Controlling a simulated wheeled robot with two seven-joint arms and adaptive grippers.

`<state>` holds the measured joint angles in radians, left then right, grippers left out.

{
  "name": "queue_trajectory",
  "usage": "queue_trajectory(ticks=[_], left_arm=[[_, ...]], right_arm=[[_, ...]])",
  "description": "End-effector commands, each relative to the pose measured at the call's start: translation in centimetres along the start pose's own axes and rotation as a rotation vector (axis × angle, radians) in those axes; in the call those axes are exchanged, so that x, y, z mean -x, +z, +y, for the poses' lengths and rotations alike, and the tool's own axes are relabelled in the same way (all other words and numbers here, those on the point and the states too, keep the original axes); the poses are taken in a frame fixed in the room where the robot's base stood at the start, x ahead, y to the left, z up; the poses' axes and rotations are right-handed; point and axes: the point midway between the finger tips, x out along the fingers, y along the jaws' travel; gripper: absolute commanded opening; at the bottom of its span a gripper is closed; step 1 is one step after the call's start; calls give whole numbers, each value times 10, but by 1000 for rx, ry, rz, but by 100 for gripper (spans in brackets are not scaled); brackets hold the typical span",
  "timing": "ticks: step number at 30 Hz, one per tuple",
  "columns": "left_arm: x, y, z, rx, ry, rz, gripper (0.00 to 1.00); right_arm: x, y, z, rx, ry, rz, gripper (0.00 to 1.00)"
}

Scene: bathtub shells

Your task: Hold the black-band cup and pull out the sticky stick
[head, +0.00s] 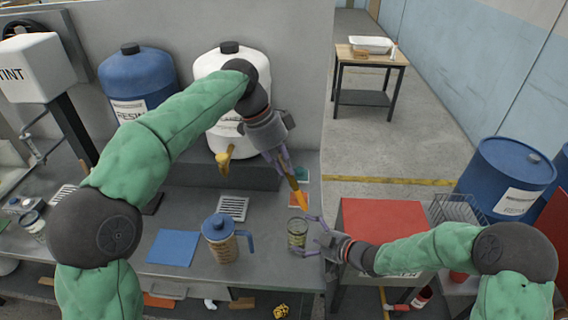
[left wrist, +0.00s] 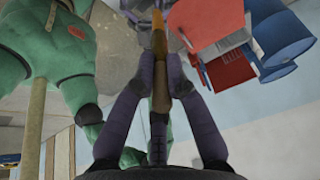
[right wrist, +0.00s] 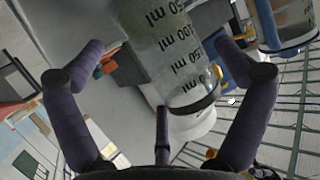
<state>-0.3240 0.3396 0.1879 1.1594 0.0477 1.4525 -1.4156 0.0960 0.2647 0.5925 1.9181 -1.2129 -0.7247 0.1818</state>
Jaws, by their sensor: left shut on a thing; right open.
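The clear cup (head: 297,236) stands upright near the front right of the grey bench. In the right wrist view the cup (right wrist: 168,48) shows black ml marks and a black band near its end. My right gripper (head: 310,235) is open, with its fingers on either side of the cup, apart from it in the right wrist view. My left gripper (head: 283,160) is shut on the stick (head: 299,195), which has a brown shaft and an orange lower end. The stick also shows between the fingers in the left wrist view (left wrist: 160,65). Its lower end appears just above the cup's rim.
A blue-lidded jug (head: 222,243) stands left of the cup, beside a blue square mat (head: 172,248). White (head: 222,140) and blue (head: 130,85) drums stand behind. A red cabinet (head: 380,222) lies right of the bench. The bench between mat and jug is clear.

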Motion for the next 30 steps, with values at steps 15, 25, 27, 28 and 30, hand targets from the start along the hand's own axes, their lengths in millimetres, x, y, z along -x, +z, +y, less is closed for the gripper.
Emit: queue_trajectory(ticks=[15,25,27,28,30], left_arm=[[0,0,0,0,0,0,0],[0,0,0,0,0,0,0],[0,0,0,0,0,0,0],[0,0,0,0,0,0,0],[0,0,0,0,0,0,0]], right_arm=[[86,0,1,-1,3,0,100],[92,0,0,-1,0,-1,100],[92,0,0,-1,0,-1,100],[91,0,0,-1,0,-1,100],[90,0,0,-1,-1,-1,100]])
